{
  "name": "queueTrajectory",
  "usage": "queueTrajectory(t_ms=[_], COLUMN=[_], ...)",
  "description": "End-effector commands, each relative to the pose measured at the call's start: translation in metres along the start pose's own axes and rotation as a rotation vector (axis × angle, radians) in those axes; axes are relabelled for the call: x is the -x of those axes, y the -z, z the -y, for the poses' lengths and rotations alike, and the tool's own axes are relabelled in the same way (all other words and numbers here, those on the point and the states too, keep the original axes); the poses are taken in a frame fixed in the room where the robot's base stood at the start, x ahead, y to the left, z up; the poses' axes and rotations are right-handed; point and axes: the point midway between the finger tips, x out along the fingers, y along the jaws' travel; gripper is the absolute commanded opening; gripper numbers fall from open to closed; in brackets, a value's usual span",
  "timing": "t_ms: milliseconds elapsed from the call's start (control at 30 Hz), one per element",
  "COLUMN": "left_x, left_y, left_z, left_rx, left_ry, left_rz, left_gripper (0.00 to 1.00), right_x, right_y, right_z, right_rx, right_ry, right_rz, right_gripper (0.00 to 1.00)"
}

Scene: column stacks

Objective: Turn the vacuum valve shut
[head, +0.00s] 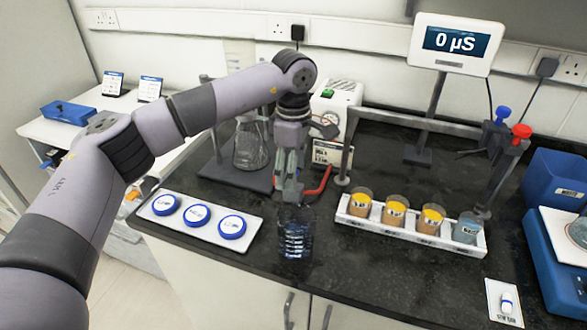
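A white vacuum pump-like unit (340,98) with a green switch stands at the back of the black bench, with a round gauge (328,124) in front of it. A red handle or hose piece (320,181) shows just right of my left gripper; I cannot tell whether it belongs to the vacuum valve. My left gripper (292,198) points down over the middle of the bench, in front of the unit. Its fingers look close together, but their gap is not clear. A dark, ribbed clear object (295,238) is just below the fingertips; contact cannot be told. My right gripper is out of view.
A flask (250,148) stands behind my arm. Blue-lidded dishes (196,214) lie on a white tray at left. A white rack (458,246) at right holds cups with yellow contents. Blue (503,113) and red (521,132) knobs top a stand.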

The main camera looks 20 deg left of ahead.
Motion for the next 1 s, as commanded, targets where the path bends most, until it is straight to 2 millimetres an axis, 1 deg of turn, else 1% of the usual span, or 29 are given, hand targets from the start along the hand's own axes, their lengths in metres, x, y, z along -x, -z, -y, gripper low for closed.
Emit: queueTrajectory(t_ms=[267,367,467,533,800,900,1000], left_x=[-0.001,0.003,0.015,0.028,0.085,0.101,0.112], left_y=[0.000,0.000,0.000,-0.001,-0.001,-0.001,0.000], left_z=[0.000,0.000,-0.001,-0.001,-0.001,-0.001,-0.001], left_rx=[0.001,0.001,0.001,0.000,0.001,0.002,0.001], left_ry=[0.001,0.000,-0.003,-0.004,-0.002,-0.001,0.000], left_rz=[0.000,0.000,0.000,0.001,0.001,0.000,-0.001], left_gripper=[0.67,0.67,0.67,0.67,0.67,0.67,0.67], right_x=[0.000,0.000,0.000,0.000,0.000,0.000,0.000], right_y=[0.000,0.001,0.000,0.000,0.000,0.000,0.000], right_z=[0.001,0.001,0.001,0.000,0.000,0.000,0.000], right_rx=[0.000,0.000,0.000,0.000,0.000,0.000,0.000], right_ry=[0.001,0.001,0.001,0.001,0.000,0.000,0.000], right_rz=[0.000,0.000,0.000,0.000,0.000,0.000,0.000], right_gripper=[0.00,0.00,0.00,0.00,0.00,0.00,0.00])
